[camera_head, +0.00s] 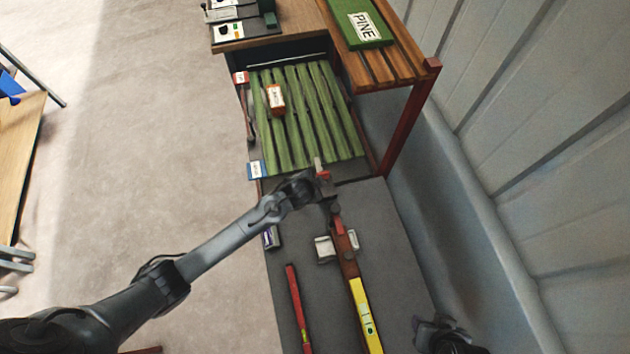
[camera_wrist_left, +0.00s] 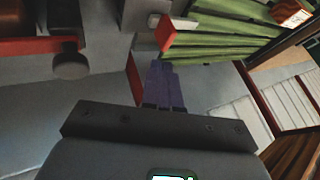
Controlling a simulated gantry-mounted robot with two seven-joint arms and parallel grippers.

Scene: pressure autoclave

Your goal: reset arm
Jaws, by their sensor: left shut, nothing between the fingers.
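My left arm reaches in from the left in the head view. Its gripper (camera_head: 326,192) is over the grey surface in front of the green slats, near a small red and white part (camera_head: 322,172). In the left wrist view the fingers (camera_wrist_left: 163,85) are shut together with nothing between them, and a red block with a pale end (camera_wrist_left: 180,32) shows just beyond them. A long red bar with a yellow section (camera_head: 362,305) runs from near the gripper towards the front. A dark part (camera_head: 445,336) at the bottom right is probably my right arm; its fingers cannot be made out.
A green slatted rack (camera_head: 322,105) holds a small orange and white box (camera_head: 275,99). A wooden bench (camera_head: 392,62) with a green PINE block (camera_head: 360,24) stands behind. A shorter red bar (camera_head: 297,308) lies at the front. A corrugated wall (camera_head: 540,120) bounds the right; open floor (camera_head: 130,130) lies left.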

